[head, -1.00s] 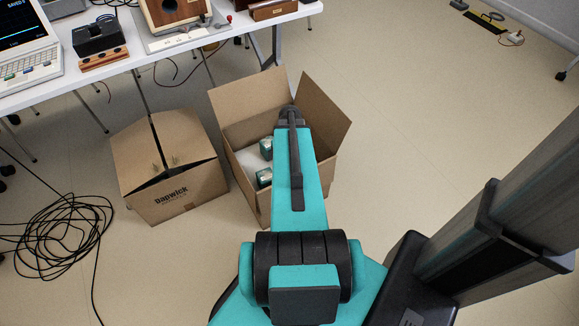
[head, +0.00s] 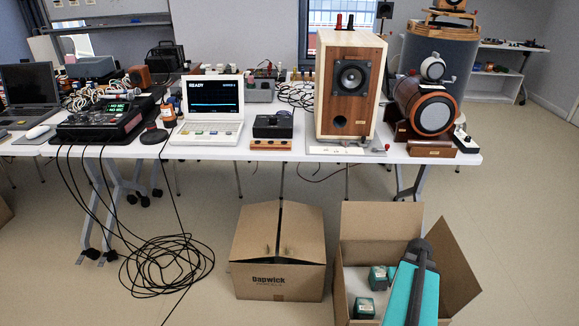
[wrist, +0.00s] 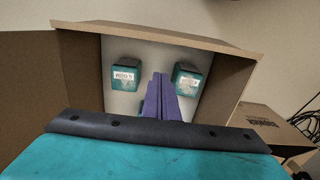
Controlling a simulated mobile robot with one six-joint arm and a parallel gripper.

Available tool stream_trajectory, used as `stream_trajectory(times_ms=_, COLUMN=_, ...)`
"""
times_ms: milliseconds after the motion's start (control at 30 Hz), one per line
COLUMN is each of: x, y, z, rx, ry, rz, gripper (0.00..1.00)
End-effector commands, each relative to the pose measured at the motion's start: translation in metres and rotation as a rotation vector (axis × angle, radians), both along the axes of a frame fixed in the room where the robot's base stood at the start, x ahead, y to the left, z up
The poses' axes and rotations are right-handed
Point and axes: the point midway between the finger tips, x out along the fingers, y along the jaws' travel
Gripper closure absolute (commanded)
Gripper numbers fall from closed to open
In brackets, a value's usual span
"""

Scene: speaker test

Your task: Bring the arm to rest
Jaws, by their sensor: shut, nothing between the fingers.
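My teal arm (head: 411,290) rises from the bottom of the head view, in front of the open cardboard box on the floor. My gripper (wrist: 160,78) shows in the wrist view as two purple fingers lying together, shut and empty. It points toward the inside of the open box (wrist: 180,38). Two teal blocks with pale labels, a left one (wrist: 123,78) and a right one (wrist: 187,79), lie on the box's pale floor, one on each side of the fingers. Part of another teal piece shows beside the fingers. The fingers are hidden in the head view.
The open box (head: 385,220) stands beside a closed carton (head: 278,284). A loose black cable coil (head: 165,262) lies on the floor to the left. Behind, a white table (head: 250,153) carries a wooden speaker (head: 349,90) and a laptop (head: 207,110) reading READY.

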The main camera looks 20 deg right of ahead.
Motion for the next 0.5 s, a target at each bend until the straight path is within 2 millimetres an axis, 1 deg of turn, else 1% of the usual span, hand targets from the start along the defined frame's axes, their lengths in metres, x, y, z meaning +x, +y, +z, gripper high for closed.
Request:
stream_trajectory(times_ms=167, x=0.011, y=0.010, z=0.006, rx=0.002, ry=0.001, rz=0.028, gripper=1.00)
stream_trajectory(times_ms=267, x=0.022, y=0.024, z=0.008, rx=0.009, ry=0.008, rz=0.062, gripper=1.00)
stream_trajectory(times_ms=367, x=0.036, y=0.045, z=0.009, rx=0.021, ry=0.017, rz=0.109, gripper=1.00)
stream_trajectory(times_ms=500, x=0.053, y=0.081, z=0.007, rx=0.043, ry=0.039, rz=0.182, gripper=1.00)
